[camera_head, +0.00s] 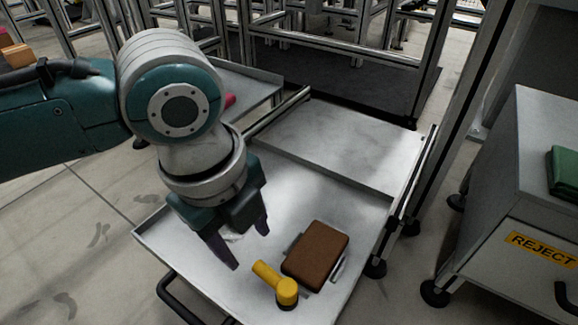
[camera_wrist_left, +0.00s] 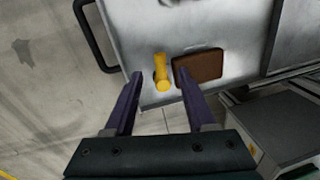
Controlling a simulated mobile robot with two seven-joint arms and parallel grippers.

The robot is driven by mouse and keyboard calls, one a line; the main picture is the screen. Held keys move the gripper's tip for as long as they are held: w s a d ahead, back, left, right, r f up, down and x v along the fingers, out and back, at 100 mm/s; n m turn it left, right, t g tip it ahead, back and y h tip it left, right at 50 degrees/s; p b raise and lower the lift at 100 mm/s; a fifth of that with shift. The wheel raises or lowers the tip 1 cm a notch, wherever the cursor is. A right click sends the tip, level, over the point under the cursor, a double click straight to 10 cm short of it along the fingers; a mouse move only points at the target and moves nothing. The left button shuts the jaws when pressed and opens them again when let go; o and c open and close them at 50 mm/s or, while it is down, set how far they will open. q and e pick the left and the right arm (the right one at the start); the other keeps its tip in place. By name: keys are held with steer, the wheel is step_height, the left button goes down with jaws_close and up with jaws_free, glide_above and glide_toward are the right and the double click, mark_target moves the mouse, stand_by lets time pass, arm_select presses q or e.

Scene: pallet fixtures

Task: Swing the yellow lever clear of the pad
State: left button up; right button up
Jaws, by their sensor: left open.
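The yellow lever (camera_head: 272,279) lies on the metal tray (camera_head: 325,208), its round end nearest the camera and its arm slanting up-left. The brown pad (camera_head: 317,255) is a rounded block beside it, to the right. A metal piece shows along the pad's edges. My left gripper (camera_head: 246,248) is open and empty, pointing down over the tray, left of and above the lever in the head view. In the left wrist view the lever (camera_wrist_left: 161,72) shows between the two fingers (camera_wrist_left: 161,88), and the pad (camera_wrist_left: 203,66) lies just right of it. My right gripper is not in view.
A grey cabinet labelled REJECT (camera_head: 490,235) stands at the right, with a green item (camera_head: 564,170) on top. Metal frame posts (camera_head: 430,60) rise behind the tray. The tray has raised edges and a black handle (camera_head: 180,300) at its front left.

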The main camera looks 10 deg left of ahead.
mark_target(258, 265)
arm_select(q)
steer(key=f+b, duration=0.3)
steer(key=f, duration=0.2)
steer(key=w+f+b, duration=0.1)
steer(key=f+b, duration=0.1)
steer(key=shift+d+f+b, duration=0.2)
steer(key=shift+d+b, duration=0.05)
steer(key=shift+b, duration=0.05)
jaws_close()
steer(key=shift+r, duration=0.1)
